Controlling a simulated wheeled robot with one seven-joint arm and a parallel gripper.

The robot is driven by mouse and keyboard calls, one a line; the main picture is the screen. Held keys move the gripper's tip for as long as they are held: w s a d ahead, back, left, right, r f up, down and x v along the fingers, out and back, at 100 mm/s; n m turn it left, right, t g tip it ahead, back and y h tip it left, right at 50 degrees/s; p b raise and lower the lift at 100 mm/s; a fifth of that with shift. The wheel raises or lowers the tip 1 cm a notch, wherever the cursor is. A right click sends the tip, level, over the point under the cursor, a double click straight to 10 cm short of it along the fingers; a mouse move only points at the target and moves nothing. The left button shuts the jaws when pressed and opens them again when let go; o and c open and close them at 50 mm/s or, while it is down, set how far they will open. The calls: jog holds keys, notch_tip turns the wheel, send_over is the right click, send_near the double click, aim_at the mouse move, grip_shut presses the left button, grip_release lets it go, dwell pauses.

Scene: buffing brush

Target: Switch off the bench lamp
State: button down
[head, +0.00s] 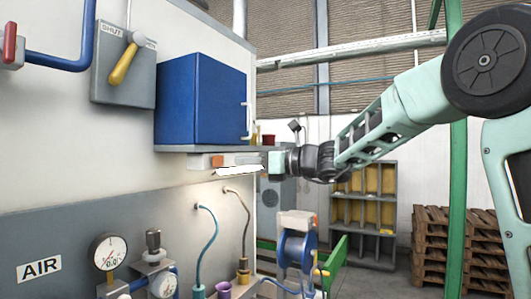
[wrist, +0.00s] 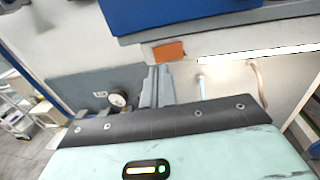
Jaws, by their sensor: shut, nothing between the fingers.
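The bench lamp is a slim fixture under a grey shelf. Its white tube (head: 240,171) glows and also shows lit in the wrist view (wrist: 262,58). An orange switch block (head: 217,161) sits at its left end and shows in the wrist view (wrist: 168,50). My gripper (wrist: 158,70) is shut and empty, its fingertips just below the orange block in that picture. In the head view my gripper reaches in from the right beside the lamp. I cannot tell whether the fingertips touch the switch.
A blue cabinet (head: 203,100) stands on the grey shelf (head: 190,149) above the lamp. Below are a pressure gauge (head: 109,251), a teal hose (head: 208,245) and a brown hose (head: 244,225). A yellow-handled lever box (head: 124,70) is up left.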

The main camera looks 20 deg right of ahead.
aim_at(215, 160)
jog(key=p+x, duration=0.2)
jog(key=x, duration=0.3)
jog(key=shift+r, duration=0.1)
jog(key=shift+w+a, duration=0.2)
jog(key=shift+f, duration=0.2)
jog(key=shift+a+f+b, duration=0.1)
jog(key=shift+a+b, duration=0.1)
jog(key=shift+b, duration=0.2)
